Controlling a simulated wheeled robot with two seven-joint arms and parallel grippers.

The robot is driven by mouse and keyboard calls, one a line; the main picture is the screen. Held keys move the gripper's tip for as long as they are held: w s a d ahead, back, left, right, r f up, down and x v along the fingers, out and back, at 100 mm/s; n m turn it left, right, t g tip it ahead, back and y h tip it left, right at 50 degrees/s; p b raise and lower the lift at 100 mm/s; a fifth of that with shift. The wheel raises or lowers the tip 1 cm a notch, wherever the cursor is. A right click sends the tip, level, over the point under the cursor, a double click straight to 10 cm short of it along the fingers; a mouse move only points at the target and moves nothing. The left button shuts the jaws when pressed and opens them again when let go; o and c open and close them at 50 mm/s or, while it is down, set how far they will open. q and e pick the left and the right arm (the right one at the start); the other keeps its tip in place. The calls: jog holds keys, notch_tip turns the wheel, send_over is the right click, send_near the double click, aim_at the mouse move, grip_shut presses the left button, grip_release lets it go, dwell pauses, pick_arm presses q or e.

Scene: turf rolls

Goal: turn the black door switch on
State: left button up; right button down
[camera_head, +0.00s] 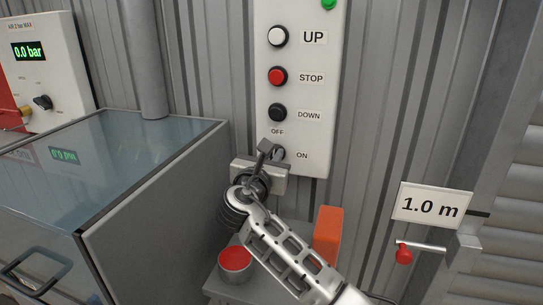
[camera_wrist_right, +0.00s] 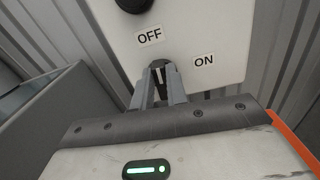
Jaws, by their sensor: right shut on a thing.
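The white door control panel (camera_head: 305,95) is on the corrugated wall, with UP, STOP and DOWN buttons above a rotary switch marked OFF and ON. My right gripper (camera_head: 268,150) reaches the switch at the panel's bottom. In the right wrist view, the black switch (camera_wrist_right: 158,72) with a pale mark sits between the two fingers (camera_wrist_right: 160,88), which are shut on it. The mark points up, nearer the OFF label (camera_wrist_right: 150,37) than the ON label (camera_wrist_right: 204,60). In the head view the gripper largely hides the switch. My left gripper is not in view.
A glass-topped grey cabinet (camera_head: 120,150) stands close to the left of my right arm. A red round button (camera_head: 235,259) and an orange block (camera_head: 327,235) are beside the forearm. A 1.0 m sign (camera_head: 431,205) and red-knobbed lever (camera_head: 404,255) are at right.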

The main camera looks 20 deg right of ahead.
pick_arm(q)
jog(key=b, duration=0.2)
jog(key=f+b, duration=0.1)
jog(key=b, duration=0.1)
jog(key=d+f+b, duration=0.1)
jog(key=b, duration=0.1)
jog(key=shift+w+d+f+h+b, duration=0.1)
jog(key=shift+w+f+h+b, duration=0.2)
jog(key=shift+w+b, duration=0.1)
pick_arm(e)
jog(key=m, duration=0.5)
jog(key=f+m, duration=0.1)
jog(key=m, duration=0.5)
jog(key=d+m, duration=0.1)
jog(key=m, duration=0.5)
jog(key=shift+s+f, duration=0.25)
jog(key=shift+s, duration=0.1)
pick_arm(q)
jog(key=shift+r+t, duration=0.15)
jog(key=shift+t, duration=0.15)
pick_arm(e)
jog(key=c, duration=1.4)
grip_release()
